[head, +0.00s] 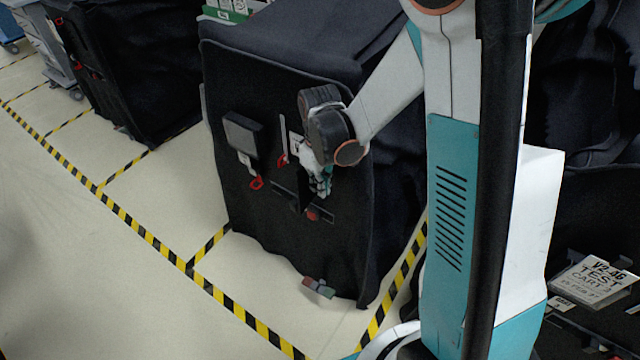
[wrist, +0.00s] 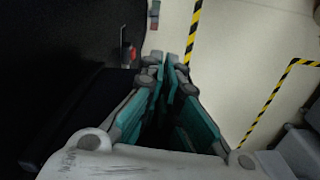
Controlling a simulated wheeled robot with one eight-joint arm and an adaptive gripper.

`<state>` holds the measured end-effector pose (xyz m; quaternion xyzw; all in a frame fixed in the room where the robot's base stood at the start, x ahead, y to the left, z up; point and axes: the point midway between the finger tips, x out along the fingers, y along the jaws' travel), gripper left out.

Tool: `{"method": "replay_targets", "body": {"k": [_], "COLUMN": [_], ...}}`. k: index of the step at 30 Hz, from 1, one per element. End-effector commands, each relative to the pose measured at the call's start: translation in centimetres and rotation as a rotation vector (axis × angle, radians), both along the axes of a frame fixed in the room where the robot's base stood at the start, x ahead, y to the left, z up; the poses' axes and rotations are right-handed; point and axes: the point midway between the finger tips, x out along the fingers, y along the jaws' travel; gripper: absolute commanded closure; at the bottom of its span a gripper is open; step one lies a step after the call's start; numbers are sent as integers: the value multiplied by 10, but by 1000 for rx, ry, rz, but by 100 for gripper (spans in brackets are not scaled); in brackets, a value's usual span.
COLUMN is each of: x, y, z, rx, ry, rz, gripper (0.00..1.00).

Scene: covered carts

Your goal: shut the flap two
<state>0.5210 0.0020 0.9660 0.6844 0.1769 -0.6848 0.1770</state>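The black-covered cart (head: 255,75) stands in the middle of the head view. Its front cover carries a square dark pad (head: 243,134), red tabs (head: 256,183) and a dark strip with a red piece (head: 312,214). I cannot tell which part is flap two. My gripper (head: 322,186) is close in front of the cover, beside the strip; contact cannot be told. In the wrist view my gripper's teal fingers (wrist: 166,68) converge with their tips nearly together and nothing visible between them. Black cover (wrist: 60,45) fills the left side there, with a red tab (wrist: 125,53) near the fingertips.
Yellow-black tape (head: 147,233) marks the pale floor, which is open to the left. Another black-covered cart (head: 125,60) stands at the back left. A labelled test cart sign (head: 595,277) is at the right. A small coloured block (head: 318,287) lies by the cart's foot.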

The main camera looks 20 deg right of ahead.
Motion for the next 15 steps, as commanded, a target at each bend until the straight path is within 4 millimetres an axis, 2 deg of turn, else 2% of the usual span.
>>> {"method": "replay_targets", "body": {"k": [8,15], "x": [7,20], "y": [10,24], "z": [0,-1], "rx": [0,0], "ry": [-1,-1], "rz": [-111,-312], "gripper": [100,100]}}
